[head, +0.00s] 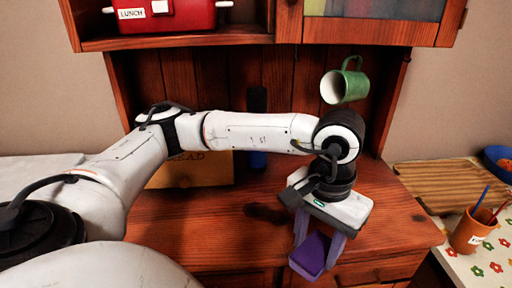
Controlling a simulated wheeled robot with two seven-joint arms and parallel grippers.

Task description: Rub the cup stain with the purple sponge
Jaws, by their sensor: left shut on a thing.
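My left gripper (319,248) points down over the front right of the wooden counter. It is shut on the purple sponge (309,254), which sits between its two fingers near the counter's front edge. A green cup (347,84) shows above and behind my gripper, tilted with its mouth to the left and its handle up. No stain can be made out on the cup. A dark patch (268,213) lies on the counter left of my gripper; I cannot tell whether it is a stain or a shadow. My right gripper is not in view.
A wooden bread box (190,172) stands at the counter's back, partly behind my left arm. A red lunch box (165,14) is on the shelf above. At right are a slatted wooden board (450,185), an orange pot (468,232) and a blue bowl (498,163).

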